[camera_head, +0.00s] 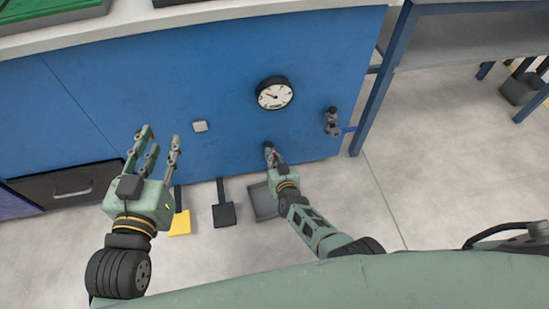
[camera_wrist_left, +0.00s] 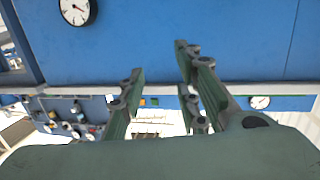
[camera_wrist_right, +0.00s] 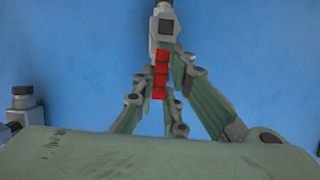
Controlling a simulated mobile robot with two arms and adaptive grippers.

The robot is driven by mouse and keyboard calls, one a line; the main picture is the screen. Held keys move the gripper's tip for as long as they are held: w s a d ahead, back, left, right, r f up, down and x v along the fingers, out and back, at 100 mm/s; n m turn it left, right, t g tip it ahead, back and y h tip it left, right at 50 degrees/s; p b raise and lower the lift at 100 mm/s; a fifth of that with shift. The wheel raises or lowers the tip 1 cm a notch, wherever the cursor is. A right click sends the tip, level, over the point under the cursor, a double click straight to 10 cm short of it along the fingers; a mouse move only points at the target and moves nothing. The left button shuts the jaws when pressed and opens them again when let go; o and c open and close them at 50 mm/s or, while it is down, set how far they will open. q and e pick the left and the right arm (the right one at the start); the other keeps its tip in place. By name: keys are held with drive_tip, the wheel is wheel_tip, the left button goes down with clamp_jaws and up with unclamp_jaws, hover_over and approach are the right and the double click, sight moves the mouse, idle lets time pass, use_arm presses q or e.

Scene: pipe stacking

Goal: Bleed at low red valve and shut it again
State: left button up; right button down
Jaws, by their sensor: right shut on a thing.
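The low red valve shows in the right wrist view as a grey body (camera_wrist_right: 164,28) on the blue panel with a red handle (camera_wrist_right: 160,70). My right gripper (camera_wrist_right: 161,84) is shut on the red handle, its fingers on both sides of it. In the head view my right gripper (camera_head: 275,160) reaches down to the valve low on the panel and covers most of it. My left gripper (camera_head: 159,140) is open and empty in front of the panel at the left. Its spread fingers also show in the left wrist view (camera_wrist_left: 158,62).
A round gauge (camera_head: 274,95) is on the blue panel (camera_head: 150,75) above the valve. A second grey valve (camera_head: 332,122) with a blue handle is to the right. A grey tray (camera_head: 262,203) and a dark pedal (camera_head: 223,214) are on the floor below.

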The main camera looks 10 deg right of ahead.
use_arm(q)
drive_tip(key=shift+s+a+f+g, duration=0.25)
drive_tip(key=shift+f+g, duration=0.1)
drive_tip(key=shift+f, duration=0.25)
drive_tip(key=shift+s+a+f+g, duration=0.1)
drive_tip(key=shift+a+f+g, duration=0.2)
drive_tip(key=shift+f, duration=0.3)
use_arm(e)
drive_tip(key=shift+a+f+n, duration=0.1)
drive_tip(key=shift+a+n, duration=0.1)
drive_tip(key=shift+n, duration=0.1)
use_arm(q)
drive_tip(key=shift+y, duration=0.3)
use_arm(e)
drive_tip(key=c, duration=1.8)
unclamp_jaws()
drive_tip(key=s, duration=1.3)
drive_tip(key=shift+r, duration=0.3)
